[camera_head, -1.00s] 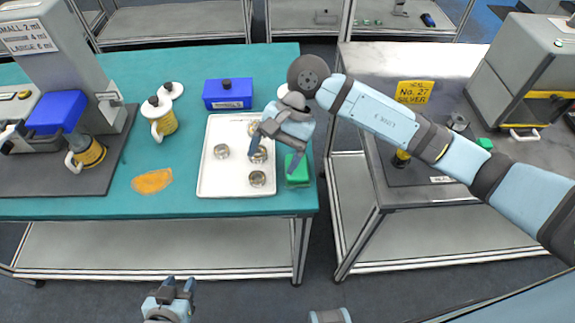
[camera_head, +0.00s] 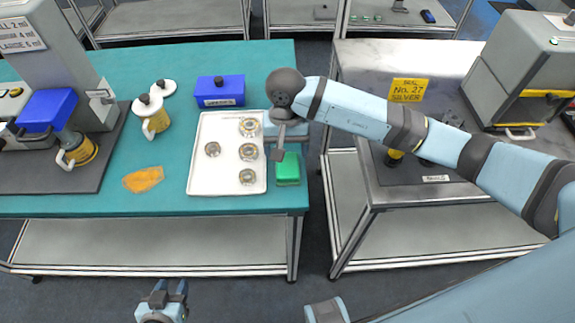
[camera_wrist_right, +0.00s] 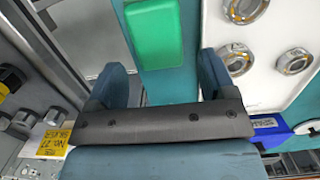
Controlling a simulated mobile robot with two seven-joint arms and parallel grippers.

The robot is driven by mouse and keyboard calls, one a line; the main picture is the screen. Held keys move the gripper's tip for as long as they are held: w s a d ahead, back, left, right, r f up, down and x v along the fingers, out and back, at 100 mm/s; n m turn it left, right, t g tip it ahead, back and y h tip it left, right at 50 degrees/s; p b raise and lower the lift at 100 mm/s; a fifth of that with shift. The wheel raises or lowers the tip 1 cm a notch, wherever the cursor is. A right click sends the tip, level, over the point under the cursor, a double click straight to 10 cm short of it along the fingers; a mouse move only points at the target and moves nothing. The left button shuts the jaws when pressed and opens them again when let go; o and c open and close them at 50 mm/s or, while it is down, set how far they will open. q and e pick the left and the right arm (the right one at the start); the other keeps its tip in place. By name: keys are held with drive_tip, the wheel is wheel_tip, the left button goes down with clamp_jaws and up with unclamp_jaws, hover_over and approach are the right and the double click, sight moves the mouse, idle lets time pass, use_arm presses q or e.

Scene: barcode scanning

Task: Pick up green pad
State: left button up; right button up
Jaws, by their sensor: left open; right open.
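The green pad (camera_head: 288,168) lies on the teal table near its front right corner, just right of the white tray (camera_head: 196,182). In the right wrist view the green pad (camera_wrist_right: 153,32) lies ahead of the open fingers, apart from them. My right gripper (camera_head: 279,154) is above the table at the pad's far left side, seen nearly edge-on. In its wrist view the right gripper (camera_wrist_right: 165,75) is open with nothing between its fingers. My left gripper (camera_head: 170,288) is open and empty at the bottom, in front of the table.
The white tray holds several round metal parts. A blue box (camera_head: 220,92) stands behind it. A gap separates the teal table from the metal table (camera_head: 380,192) at right.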

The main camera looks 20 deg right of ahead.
sight(288, 164)
drive_tip(key=f, duration=0.2)
drive_tip(key=s+f+p, duration=0.1)
drive_tip(key=f, duration=0.1)
drive_tip(key=shift+s, duration=0.15)
drive_tip(key=shift+f, duration=0.55)
drive_tip(key=c, duration=0.7)
drive_tip(key=shift+r, duration=0.15)
wheel_tip(288, 164, up, 20)
drive_tip(key=b, duration=0.2)
